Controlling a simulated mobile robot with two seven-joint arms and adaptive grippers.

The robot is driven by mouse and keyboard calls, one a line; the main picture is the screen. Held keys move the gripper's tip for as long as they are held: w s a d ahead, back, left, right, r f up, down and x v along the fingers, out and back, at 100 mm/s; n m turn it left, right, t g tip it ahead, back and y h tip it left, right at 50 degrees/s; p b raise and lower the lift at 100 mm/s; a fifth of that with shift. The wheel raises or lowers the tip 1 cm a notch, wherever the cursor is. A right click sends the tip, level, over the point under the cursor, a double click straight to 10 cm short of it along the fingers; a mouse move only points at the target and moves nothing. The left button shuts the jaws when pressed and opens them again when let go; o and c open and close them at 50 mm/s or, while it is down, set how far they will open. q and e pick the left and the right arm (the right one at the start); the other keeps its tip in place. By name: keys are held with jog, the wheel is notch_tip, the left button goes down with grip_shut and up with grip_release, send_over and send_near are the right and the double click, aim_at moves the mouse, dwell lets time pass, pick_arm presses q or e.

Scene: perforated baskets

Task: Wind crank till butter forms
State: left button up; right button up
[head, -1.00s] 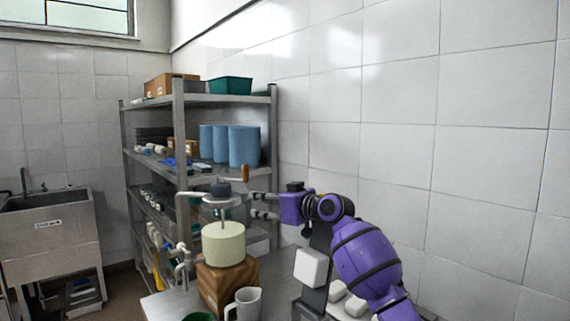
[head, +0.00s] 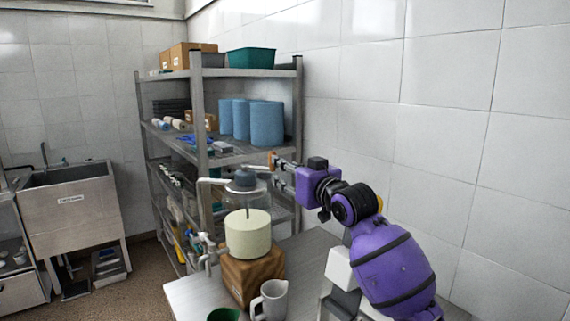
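The butter churn has a clear vessel with a pale cream mass (head: 247,236) in it and stands on a wooden block (head: 251,277). A grey cap (head: 245,178) sits on top, with a metal crank. The crank's brown handle (head: 272,160) stands up at the right of the cap. My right gripper (head: 280,162), on the purple arm, comes from the right with its fingertips at the handle. The fingers overlap in the view, so I cannot tell whether they are shut on it. My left gripper is not in view.
A white mug (head: 271,300) and a green cup (head: 224,314) stand in front of the block on the metal table (head: 190,297). A metal spigot (head: 207,249) juts left. A loaded shelf rack (head: 200,120) stands behind, and a sink (head: 68,205) at the left.

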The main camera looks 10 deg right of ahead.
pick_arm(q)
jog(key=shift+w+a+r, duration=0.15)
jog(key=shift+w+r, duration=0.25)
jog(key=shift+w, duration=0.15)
pick_arm(e)
jog(key=x, duration=0.6)
jog(key=shift+w, duration=0.2)
jog(key=shift+a+f, duration=0.1)
jog(key=c, duration=0.8)
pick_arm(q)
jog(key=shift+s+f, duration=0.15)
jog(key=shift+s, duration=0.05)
pick_arm(e)
grip_shut()
